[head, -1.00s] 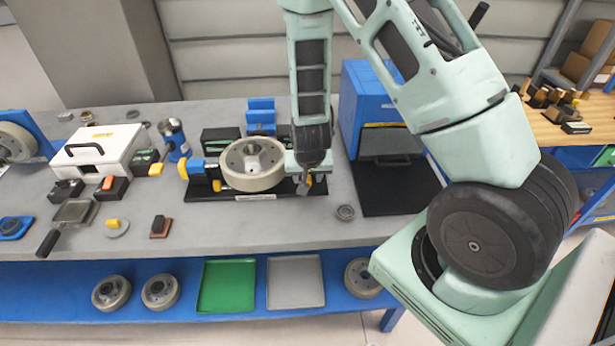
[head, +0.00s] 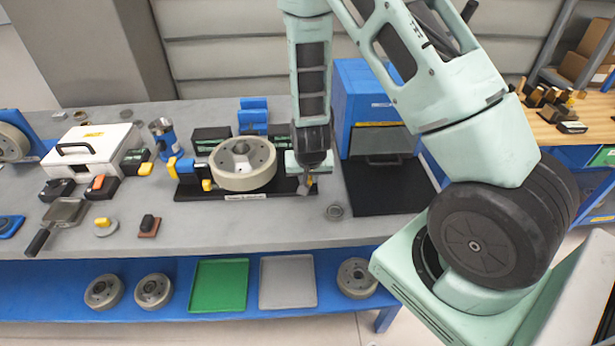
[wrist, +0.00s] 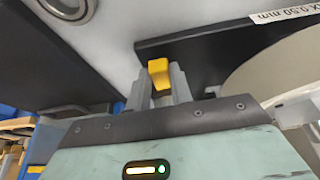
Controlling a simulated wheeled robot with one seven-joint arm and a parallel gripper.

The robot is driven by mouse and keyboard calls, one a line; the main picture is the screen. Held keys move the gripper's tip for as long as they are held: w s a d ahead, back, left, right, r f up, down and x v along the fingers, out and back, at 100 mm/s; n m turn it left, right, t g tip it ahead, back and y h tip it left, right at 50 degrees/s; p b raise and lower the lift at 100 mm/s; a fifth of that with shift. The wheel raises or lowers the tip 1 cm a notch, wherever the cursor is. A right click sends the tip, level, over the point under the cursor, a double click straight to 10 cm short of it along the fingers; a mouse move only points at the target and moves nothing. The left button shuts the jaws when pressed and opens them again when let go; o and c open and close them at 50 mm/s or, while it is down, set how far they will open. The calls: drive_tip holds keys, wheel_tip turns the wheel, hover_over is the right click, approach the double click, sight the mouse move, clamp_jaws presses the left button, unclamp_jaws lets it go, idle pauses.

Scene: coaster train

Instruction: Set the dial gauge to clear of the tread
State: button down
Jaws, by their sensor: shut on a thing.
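A pale wheel (head: 243,180) with a grey hub lies flat on a black fixture plate (head: 275,189) on the bench. My gripper (head: 307,187) is low at the plate's right end, right of the wheel's tread and apart from it. In the wrist view, my gripper (wrist: 161,88) is shut on a yellow tab (wrist: 158,70) at the plate's edge. The wheel's rim (wrist: 275,75) shows at the right there, with a clear gap from the fingers. My wrist hides most of the dial gauge in the head view; its dial face cannot be seen.
A blue and yellow block (head: 182,170) stands at the plate's left end. A blue cabinet (head: 368,95) with a black mat (head: 385,195) is on the right. A small ring (head: 334,212) lies in front.

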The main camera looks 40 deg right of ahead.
drive_tip(key=shift+s+d, duration=0.15)
drive_tip(key=shift+d, duration=0.1)
drive_tip(key=c, duration=1.2)
unclamp_jaws()
drive_tip(key=shift+c, duration=0.2)
drive_tip(key=shift+a+r, duration=0.1)
drive_tip(key=shift+r, duration=0.15)
drive_tip(key=p+v, duration=0.4)
drive_tip(key=v, duration=1.3)
